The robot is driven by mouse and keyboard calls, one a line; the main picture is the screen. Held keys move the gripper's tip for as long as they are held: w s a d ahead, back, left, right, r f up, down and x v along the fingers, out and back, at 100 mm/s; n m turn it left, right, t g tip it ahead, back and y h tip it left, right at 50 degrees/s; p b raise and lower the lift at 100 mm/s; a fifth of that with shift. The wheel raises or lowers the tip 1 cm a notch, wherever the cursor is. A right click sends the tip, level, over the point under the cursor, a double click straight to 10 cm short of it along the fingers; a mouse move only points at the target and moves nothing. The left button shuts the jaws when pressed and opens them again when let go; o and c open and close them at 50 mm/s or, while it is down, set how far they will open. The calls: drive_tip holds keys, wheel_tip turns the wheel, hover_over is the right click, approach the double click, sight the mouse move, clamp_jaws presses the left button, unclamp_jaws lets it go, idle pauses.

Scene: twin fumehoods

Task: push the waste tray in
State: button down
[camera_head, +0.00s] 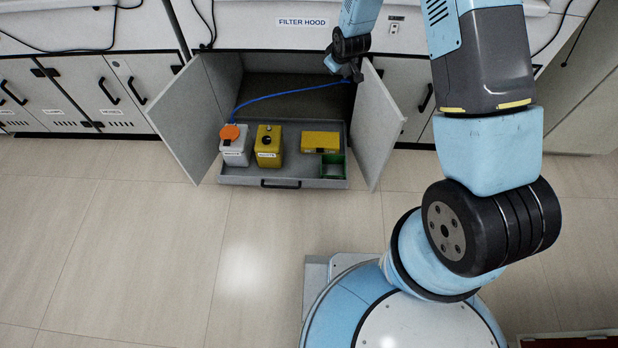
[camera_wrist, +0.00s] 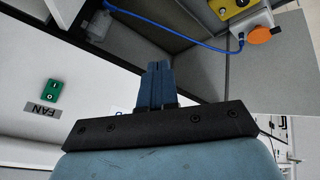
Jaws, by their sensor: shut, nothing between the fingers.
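The waste tray (camera_head: 235,180) is a grey tray pulled out of the open cabinet under the filter hood, with a black handle (camera_head: 281,184) on its front. It holds a white container (camera_head: 236,152) with an orange cap, a yellow canister (camera_head: 268,150), a yellow box (camera_head: 320,141) and a green bin (camera_head: 333,168). My gripper (camera_head: 355,74) is at the upper right of the cabinet opening, near the top of the right door, away from the tray's front. In the wrist view my gripper's blue fingers (camera_wrist: 157,68) are together and empty. The white container (camera_wrist: 252,22) shows there at upper right.
The left door (camera_head: 187,118) and right door (camera_head: 378,120) stand open on both sides of the tray. A blue tube (camera_head: 285,95) runs from the white container towards the upper right of the opening. The floor (camera_head: 230,250) before the tray is clear.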

drive_tip(key=s+a+f+n+y, duration=0.1)
drive_tip(key=s+a+f+n, duration=0.15)
drive_tip(key=f, duration=0.95)
drive_tip(key=s+a+f+n, duration=0.1)
drive_tip(key=s+a+f, duration=0.25)
drive_tip(key=f, duration=0.95)
drive_tip(key=s+d+f+n+y, duration=0.1)
drive_tip(key=s+f+n, duration=0.1)
drive_tip(key=s+f, duration=0.75)
drive_tip(key=s+d+f+n, duration=0.1)
drive_tip(key=s+f, duration=0.6)
drive_tip(key=f, duration=0.5)
approach(305, 182)
drive_tip(key=x, duration=0.4)
drive_tip(key=shift+w+f, duration=0.25)
